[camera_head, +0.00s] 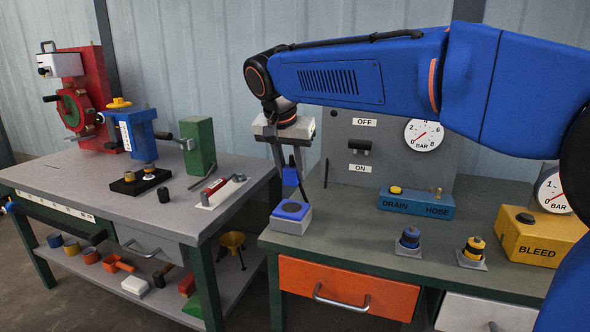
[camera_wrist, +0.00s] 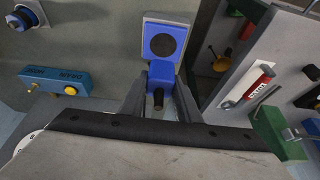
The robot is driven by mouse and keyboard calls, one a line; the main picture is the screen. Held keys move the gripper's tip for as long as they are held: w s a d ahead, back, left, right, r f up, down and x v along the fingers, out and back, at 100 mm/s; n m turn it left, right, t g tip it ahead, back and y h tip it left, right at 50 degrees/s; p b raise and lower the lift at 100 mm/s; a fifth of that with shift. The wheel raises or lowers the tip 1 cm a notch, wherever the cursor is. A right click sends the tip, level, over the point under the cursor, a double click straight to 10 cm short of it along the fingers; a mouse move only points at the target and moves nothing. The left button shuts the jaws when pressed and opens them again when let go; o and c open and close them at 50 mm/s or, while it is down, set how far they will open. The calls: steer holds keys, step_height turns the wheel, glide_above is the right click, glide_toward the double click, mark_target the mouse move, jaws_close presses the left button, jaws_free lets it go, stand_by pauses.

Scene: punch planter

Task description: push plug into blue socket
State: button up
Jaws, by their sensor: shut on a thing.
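The plug is a blue block (camera_wrist: 160,73) with a dark stub, held between the fingers of my gripper (camera_wrist: 161,84) in the wrist view. In the head view my gripper (camera_head: 290,170) points down and is shut on the plug (camera_head: 290,177), partly hidden by the fingers. The blue socket (camera_head: 304,222) is a light grey block with a blue top and a dark round opening, at the left front of the right bench. The plug is above and slightly behind the socket in the head view, apart from it. The wrist view shows the socket (camera_wrist: 148,43) just beyond the plug.
A grey panel (camera_head: 340,165) with OFF/ON labels and a gauge stands behind. A blue DRAIN/HOSE block (camera_head: 415,205), two small fittings (camera_head: 408,243) and a yellow BLEED block (camera_head: 535,240) stand to the right. A gap separates the left bench (camera_head: 70,180).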

mark_target(291, 184)
steer(key=shift+f, duration=0.1)
steer(key=shift+f, duration=2.8)
steer(key=shift+f, duration=0.65)
steer(key=o, duration=1)
steer(key=shift+o, duration=0.2)
steer(key=v, duration=1.7)
steer(key=shift+r, duration=0.25)
